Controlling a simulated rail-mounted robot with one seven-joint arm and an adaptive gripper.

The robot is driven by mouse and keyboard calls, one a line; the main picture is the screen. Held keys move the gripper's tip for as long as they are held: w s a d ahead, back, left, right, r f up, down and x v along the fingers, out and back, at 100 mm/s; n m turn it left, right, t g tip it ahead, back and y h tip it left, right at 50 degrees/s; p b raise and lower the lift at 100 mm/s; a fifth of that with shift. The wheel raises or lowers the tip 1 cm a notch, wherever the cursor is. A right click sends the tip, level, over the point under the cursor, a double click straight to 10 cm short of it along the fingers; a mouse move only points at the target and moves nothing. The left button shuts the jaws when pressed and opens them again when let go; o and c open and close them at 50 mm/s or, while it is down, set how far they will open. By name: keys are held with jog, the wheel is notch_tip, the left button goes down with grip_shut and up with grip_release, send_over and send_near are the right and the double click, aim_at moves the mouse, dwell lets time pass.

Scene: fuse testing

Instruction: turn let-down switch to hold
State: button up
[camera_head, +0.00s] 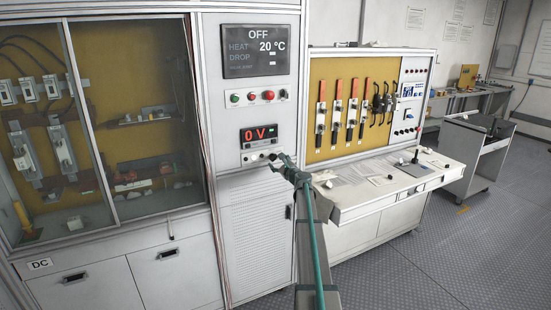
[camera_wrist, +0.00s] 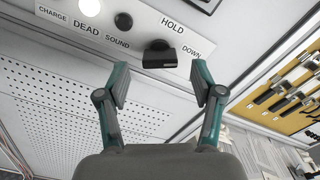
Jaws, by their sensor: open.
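The let-down switch (camera_wrist: 158,55) is a black knob on the pale panel in the wrist view. The label HOLD stands above it and the label DOWN to its right. Which label the knob points to is not clear. My gripper (camera_wrist: 163,80) is open, with one finger to each side of the knob in the picture. The fingers look apart from the knob, and nothing is between them. In the head view my gripper (camera_head: 284,160) is close to the row of small knobs (camera_head: 262,156) under the red 0 V display; it partly hides that row.
The grey control column (camera_head: 255,200) has a dark screen (camera_head: 255,52) reading OFF and 20 °C. A glass-fronted cabinet (camera_head: 20,155) stands left. On the right, a yellow board (camera_head: 325,75) with several red-handled levers rises above a white worktop (camera_head: 360,195).

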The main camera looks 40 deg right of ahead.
aim_at(275, 159)
jog(key=shift+w+d+p, duration=0.15)
jog(key=shift+w, duration=0.6)
jog(key=shift+w+d+p, duration=0.15)
jog(key=shift+w, duration=0.6)
jog(key=c, duration=1.1)
jog(key=shift+c, duration=0.2)
